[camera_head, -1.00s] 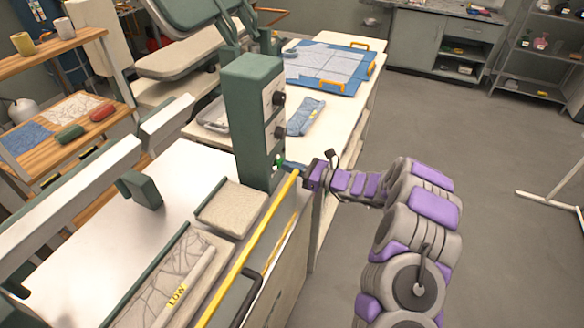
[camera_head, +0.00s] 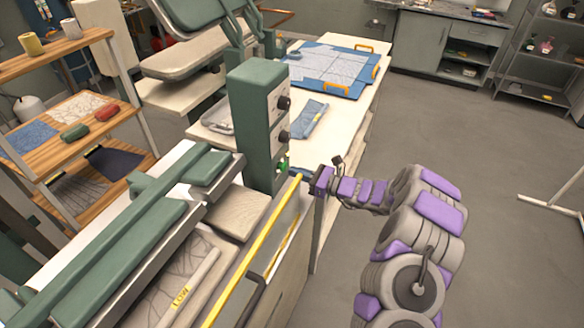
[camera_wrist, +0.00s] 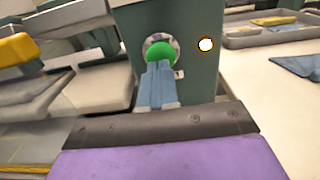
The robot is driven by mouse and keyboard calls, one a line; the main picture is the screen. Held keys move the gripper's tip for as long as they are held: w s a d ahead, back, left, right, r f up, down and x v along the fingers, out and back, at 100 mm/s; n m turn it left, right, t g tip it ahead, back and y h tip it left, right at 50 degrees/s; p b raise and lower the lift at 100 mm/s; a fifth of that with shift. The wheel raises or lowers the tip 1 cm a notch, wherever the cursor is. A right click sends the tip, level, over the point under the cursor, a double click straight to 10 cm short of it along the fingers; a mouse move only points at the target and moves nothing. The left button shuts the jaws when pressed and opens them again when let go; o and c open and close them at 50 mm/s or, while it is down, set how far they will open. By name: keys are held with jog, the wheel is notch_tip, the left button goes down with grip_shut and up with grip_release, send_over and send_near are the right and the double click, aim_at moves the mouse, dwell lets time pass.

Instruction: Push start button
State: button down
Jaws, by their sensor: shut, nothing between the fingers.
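The green start button (camera_head: 282,167) is low on the face of a green control box (camera_head: 257,118) with two dark knobs above it. In the wrist view the button (camera_wrist: 159,53) sits in a round metal ring. My gripper (camera_wrist: 157,68) is shut and empty, its blue fingertips just in front of the button's lower part. I cannot tell whether they touch it.
A round light glows (camera_wrist: 206,44) right of the button. A yellow rail (camera_head: 255,250) runs along the front edge. Green and metal press arms (camera_head: 130,235) lie over the white bench at left. A folded blue cloth (camera_head: 309,118) lies behind the box.

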jog(key=p+v, duration=0.1)
jog(key=v, duration=1)
jog(key=shift+w+d+p, duration=0.2)
jog(key=shift+d+p, duration=0.1)
jog(key=shift+p, duration=0.1)
jog(key=shift+a+r, duration=0.1)
jog(key=shift+d, duration=0.5)
jog(key=shift+a, duration=0.1)
jog(key=shift+a, duration=0.3)
